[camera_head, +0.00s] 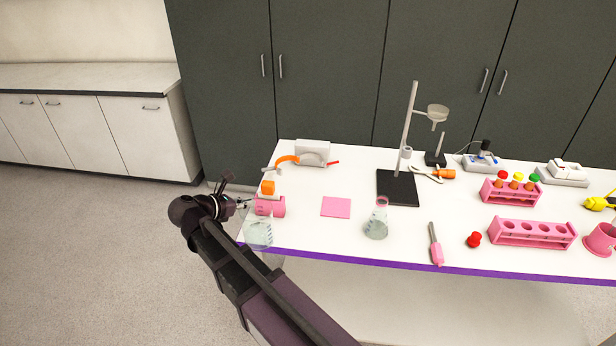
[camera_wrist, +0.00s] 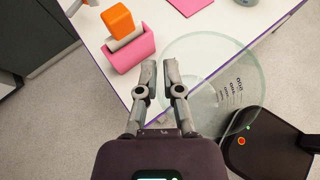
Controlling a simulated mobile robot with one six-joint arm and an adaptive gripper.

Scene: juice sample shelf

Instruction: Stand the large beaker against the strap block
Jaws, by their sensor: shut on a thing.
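The large beaker (camera_head: 258,236) is clear glass with printed marks, and it also shows in the wrist view (camera_wrist: 240,98). My gripper (camera_head: 243,205) is shut on the beaker's wall near the rim; its fingertips (camera_wrist: 160,68) sit on either side of the glass. The beaker overlaps the table's left front corner, with floor visible through it. A pink block (camera_head: 271,206) with an orange piece (camera_head: 267,187) on top stands just behind it, apart in the wrist view. I cannot tell which is the strap block.
A pink pad (camera_head: 336,207) lies right of the pink block, and a flask (camera_head: 377,220) stands beyond it. A ring stand (camera_head: 398,188) is at mid-table. Pink racks (camera_head: 532,234) fill the right side. The white tabletop between pad and flask is clear.

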